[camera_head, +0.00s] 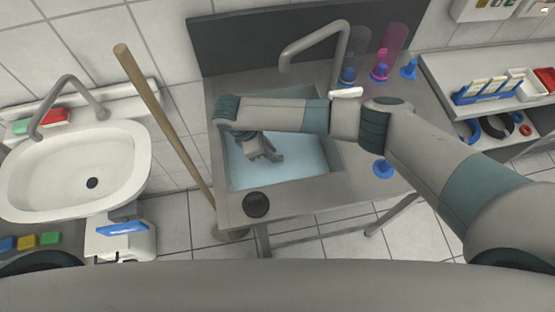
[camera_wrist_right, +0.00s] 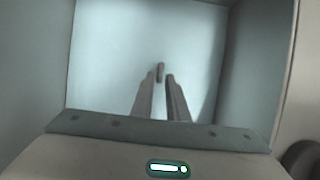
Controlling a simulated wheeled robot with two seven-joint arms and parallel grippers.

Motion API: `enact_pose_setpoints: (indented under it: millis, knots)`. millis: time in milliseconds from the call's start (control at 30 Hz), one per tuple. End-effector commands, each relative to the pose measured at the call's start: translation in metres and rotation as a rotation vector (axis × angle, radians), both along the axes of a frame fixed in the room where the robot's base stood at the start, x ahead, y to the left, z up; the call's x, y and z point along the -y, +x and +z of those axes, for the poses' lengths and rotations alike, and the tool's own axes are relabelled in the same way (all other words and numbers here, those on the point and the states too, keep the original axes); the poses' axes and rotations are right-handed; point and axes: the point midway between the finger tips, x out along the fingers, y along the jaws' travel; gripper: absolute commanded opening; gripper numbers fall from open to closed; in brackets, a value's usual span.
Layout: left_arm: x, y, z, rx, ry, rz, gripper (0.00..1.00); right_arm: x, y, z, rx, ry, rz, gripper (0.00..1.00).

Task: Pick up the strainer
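My right gripper (camera_head: 272,155) reaches down inside the sink basin (camera_head: 305,172) of the steel counter. In the right wrist view its two fingers (camera_wrist_right: 160,80) point at the pale basin floor with a gap between them, so it is open. A small grey upright peg (camera_wrist_right: 160,72) shows just beyond and between the fingertips; it may be the strainer's handle, but I cannot tell for sure. No contact is clear, and in the head view my arm and gripper hide this spot. My left gripper is not in view.
The basin walls surround my right gripper closely. A faucet (camera_head: 318,45) arches behind my right arm. A dark round object (camera_head: 256,204) sits on the counter's front edge. A wooden stick (camera_head: 165,118) leans at the left. Pink and blue glassware (camera_head: 388,52) stands behind right.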

Motion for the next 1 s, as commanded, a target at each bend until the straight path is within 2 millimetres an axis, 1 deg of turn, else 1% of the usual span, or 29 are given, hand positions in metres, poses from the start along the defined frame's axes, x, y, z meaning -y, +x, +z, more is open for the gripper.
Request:
enact_pose_setpoints:
  millis: [33, 200, 500, 667, 867, 1000]
  knots:
    - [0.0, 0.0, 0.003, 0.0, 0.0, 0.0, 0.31, 0.002, 0.0, -0.003, 0.0, -0.001, -0.001, 0.14]
    - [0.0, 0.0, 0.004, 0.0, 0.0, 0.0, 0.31, 0.005, 0.001, -0.011, 0.001, -0.001, -0.001, 0.14]
    - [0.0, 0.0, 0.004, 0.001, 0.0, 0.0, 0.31, 0.005, 0.001, -0.012, 0.001, 0.0, -0.001, 0.14]
    - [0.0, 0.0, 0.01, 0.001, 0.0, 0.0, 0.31, 0.007, 0.001, -0.017, 0.001, -0.001, -0.001, 0.14]
    - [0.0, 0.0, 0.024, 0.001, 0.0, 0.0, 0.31, 0.014, 0.002, -0.036, 0.0, -0.002, -0.002, 0.14]
    - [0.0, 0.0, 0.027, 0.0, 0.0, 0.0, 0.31, 0.019, 0.003, -0.052, 0.001, -0.002, -0.001, 0.14]
